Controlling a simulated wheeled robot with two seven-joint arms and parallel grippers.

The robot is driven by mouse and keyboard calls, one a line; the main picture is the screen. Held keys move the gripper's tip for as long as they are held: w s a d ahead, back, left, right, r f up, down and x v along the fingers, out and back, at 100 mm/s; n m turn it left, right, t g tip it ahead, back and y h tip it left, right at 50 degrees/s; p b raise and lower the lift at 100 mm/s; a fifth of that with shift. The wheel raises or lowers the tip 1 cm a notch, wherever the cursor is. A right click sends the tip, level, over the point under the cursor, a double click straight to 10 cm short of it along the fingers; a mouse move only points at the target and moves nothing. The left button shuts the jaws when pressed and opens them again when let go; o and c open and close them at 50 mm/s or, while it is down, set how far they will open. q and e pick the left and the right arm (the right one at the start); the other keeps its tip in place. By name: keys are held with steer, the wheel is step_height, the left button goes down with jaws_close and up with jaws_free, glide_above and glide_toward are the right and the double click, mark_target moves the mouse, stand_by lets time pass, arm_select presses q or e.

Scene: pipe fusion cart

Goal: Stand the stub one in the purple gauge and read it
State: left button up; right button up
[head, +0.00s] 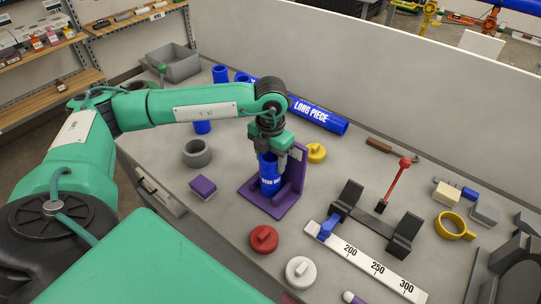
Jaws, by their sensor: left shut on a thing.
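The purple gauge (291,192) stands on the grey bench in the middle of the head view, with a flat base and an upright back wall. A blue stub (269,184) with white lettering, mostly too small to read, stands upright over the gauge's base, beside its wall. I cannot tell whether its lower end touches the base. My left gripper (269,155) comes down from above and is shut on the stub's upper end. The gripper hides part of the stub's top and of the gauge wall. My right gripper is not in view.
A white ruler strip (365,262) and a dark clamp with a red lever (394,187) lie to the right. Red (263,239) and white (300,270) caps sit in front. A blue pipe marked LONG PIECE (318,115) lies behind. A grey ring (197,153) is left.

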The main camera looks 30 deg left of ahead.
arm_select(q)
steer(key=shift+f, duration=0.15)
steer(key=o, duration=1.4)
steer(key=shift+r, duration=0.45)
step_height(320, 180, up, 12)
steer(key=b, duration=0.3)
steer(key=shift+f+b, duration=0.2)
steer(key=shift+b, duration=0.15)
steer(key=shift+f, duration=0.1)
